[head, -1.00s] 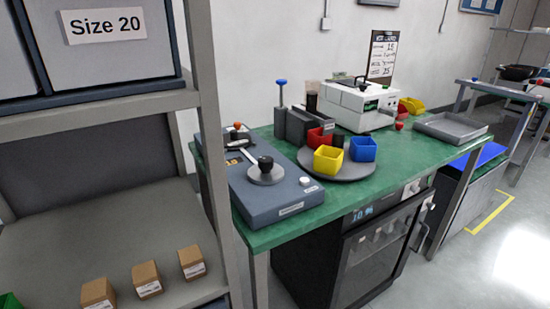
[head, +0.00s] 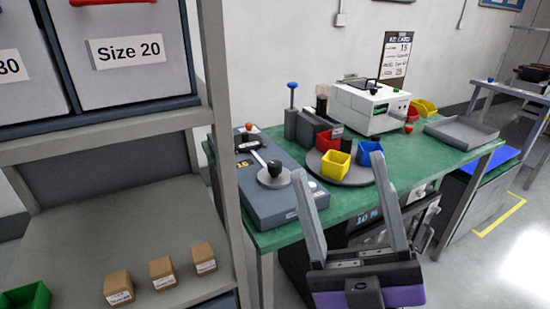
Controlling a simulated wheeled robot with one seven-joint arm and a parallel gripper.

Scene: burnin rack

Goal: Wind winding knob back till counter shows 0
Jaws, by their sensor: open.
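The winding device is a blue-grey box (head: 262,207) on the left end of the green bench. Its winding knob (head: 274,168) is a black ball on a round grey disc (head: 273,180) with a light crank arm. A small yellowish counter window (head: 243,164) sits left of the disc; its digits are too small to read. My gripper (head: 341,166) is in the lower middle of the head view, its two long grey fingers spread wide and empty. It is to the right of the knob and apart from it, in front of the bench's near edge.
A grey turntable (head: 364,176) holds yellow, blue and red bins right of the device. A white machine (head: 366,107) and a grey tray (head: 461,132) stand further right. A shelf rack (head: 222,150) with small boxes stands close on the left.

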